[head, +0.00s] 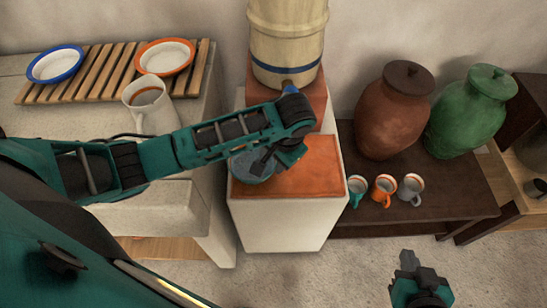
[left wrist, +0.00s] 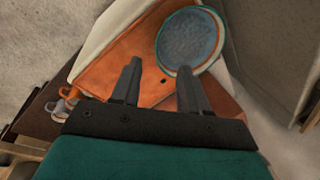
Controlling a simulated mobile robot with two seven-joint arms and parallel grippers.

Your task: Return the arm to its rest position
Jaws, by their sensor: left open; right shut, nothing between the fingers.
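My left arm reaches in from the left, and my left gripper (head: 268,163) is above the orange-topped white block (head: 315,165). It is open and empty. In the left wrist view its two fingers (left wrist: 158,72) stand apart, with a round blue-grey dish (left wrist: 188,45) with a teal rim beyond them. In the head view the dish (head: 246,172) lies on the orange top, partly hidden by the gripper. I cannot tell whether a fingertip touches it. My right gripper (head: 408,262) is shut and empty, low over the floor at the bottom right.
A wooden barrel (head: 287,45) with a blue spigot stands behind the block. A slatted rack (head: 102,72) with two plates and a white pitcher (head: 150,108) are on the left counter. Jars and several mugs (head: 384,188) stand on a dark low table (head: 445,195). The front floor (head: 330,285) is clear.

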